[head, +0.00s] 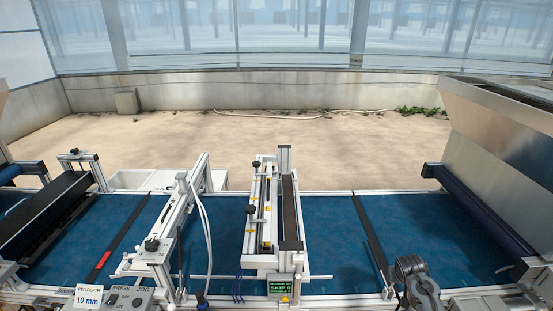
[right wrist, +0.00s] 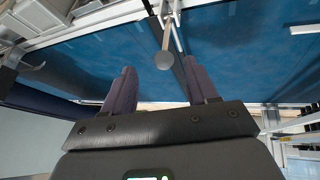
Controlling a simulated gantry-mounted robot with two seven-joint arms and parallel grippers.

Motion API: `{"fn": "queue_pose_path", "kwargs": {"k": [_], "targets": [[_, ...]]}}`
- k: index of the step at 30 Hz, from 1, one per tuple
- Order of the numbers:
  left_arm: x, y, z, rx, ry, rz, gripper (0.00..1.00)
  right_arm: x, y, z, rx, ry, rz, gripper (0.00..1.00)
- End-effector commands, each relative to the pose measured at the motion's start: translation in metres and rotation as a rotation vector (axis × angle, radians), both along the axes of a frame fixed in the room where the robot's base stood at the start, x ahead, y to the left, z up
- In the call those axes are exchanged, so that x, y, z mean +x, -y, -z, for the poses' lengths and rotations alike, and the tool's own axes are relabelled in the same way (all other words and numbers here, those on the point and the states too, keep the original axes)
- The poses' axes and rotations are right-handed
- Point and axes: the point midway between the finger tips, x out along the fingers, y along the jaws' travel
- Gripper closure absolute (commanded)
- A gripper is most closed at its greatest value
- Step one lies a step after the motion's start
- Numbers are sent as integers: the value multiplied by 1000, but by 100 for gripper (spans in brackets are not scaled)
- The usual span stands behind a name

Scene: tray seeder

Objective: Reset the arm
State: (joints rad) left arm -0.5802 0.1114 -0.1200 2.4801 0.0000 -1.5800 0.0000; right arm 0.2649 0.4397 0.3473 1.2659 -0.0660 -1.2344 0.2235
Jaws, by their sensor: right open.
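My right gripper (right wrist: 158,66) shows in the right wrist view with its two dark fingers spread apart and nothing between them. A grey round knob on a thin rod (right wrist: 165,60) lies beyond the fingertips, in line with the gap; I cannot tell how far off it is. In the head view, a dark grey rounded part (head: 415,276), which looks like part of my right arm, stands at the lower right, over the front edge of the seeder line. Its fingertips cannot be made out there. My left gripper is not in the head view.
A blue conveyor belt (head: 330,225) runs across the head view. A white-framed seeding unit (head: 286,200) with a small green-text display (head: 279,287) spans its middle. A dibbling frame (head: 160,245) and a control box (head: 128,300) stand left. A metal hopper (head: 495,135) rises at right.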

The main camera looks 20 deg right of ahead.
Motion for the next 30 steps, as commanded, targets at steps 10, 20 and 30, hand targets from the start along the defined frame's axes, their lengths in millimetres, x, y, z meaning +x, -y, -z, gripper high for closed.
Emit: {"fn": "queue_pose_path", "kwargs": {"k": [10, 20, 30], "targets": [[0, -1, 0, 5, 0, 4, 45, -112, -99, 125, 38, -227, -150, 42], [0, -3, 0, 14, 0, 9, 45, -216, -312, 105, 155, -270, -486, 42], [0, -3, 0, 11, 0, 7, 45, -235, -413, -11, 232, -132, -680, 42]]}}
